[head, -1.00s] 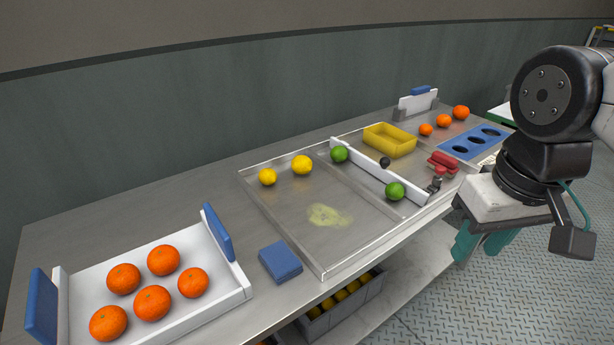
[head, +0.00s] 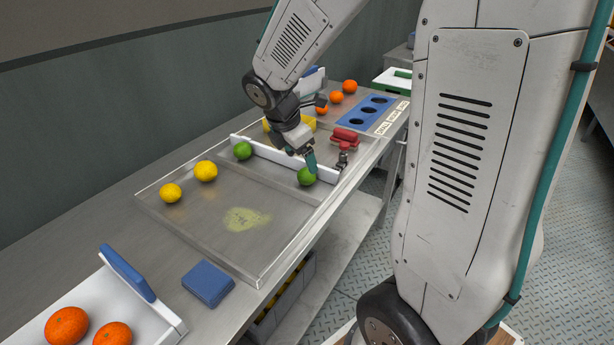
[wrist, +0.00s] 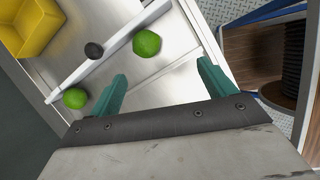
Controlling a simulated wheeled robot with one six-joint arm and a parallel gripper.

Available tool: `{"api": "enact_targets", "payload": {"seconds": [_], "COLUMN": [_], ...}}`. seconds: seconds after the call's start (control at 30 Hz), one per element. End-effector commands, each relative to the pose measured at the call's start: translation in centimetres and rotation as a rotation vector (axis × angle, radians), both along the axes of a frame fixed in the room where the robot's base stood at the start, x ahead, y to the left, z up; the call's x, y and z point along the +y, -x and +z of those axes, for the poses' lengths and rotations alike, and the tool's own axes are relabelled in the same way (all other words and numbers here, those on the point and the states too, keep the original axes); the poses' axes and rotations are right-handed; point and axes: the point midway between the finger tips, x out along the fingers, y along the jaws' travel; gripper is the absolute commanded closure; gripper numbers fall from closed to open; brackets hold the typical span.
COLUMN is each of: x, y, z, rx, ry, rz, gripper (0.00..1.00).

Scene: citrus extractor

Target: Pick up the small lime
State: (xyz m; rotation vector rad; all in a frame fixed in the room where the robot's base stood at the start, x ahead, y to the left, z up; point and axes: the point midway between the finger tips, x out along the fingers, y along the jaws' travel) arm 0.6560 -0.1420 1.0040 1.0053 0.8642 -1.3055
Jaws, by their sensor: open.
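Two green limes lie in the shallow metal tray (head: 216,245), on the near side of a white divider bar (head: 270,157). The front lime (head: 306,178) is near the bench's front edge and also shows in the wrist view (wrist: 147,43). The back lime (head: 242,151) is near the bar's far end and also shows in the wrist view (wrist: 75,98). They look close in size; I cannot tell which is smaller. My gripper (head: 309,162) is open, teal fingers pointing down, close by the front lime. In the wrist view both limes lie outside the space between the fingers (wrist: 162,78).
A yellow bin (wrist: 28,25) and a dark round object (wrist: 93,50) are beyond the bar. Two lemons (head: 188,180) lie in the tray. A red object (head: 344,138) stands right of my gripper, near a blue holed block (head: 368,112). A blue block (head: 208,284) lies in front.

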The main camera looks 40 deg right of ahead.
Motion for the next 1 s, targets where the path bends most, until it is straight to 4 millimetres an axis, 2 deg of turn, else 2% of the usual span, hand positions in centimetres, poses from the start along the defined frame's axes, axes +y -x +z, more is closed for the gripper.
{"api": "enact_targets", "payload": {"seconds": [0.03,0.1,0.23,0.57,0.8,1.0], "x": [-0.6,-1.1,-1.7,-3.3,-4.7,-4.9], "y": [-1.0,-2.0,-2.9,-3.3,-3.6,-3.8], "z": [-1.2,-2.2,-3.4,-6.8,-9.9,-10.5], "rx": [0.032,0.06,0.091,0.098,0.098,0.094], "ry": [0.014,0.03,0.045,0.047,0.047,0.048], "rz": [0.069,0.153,0.237,0.251,0.25,0.251], "gripper": [0.17,0.17,0.17,0.17,0.17,0.17]}}
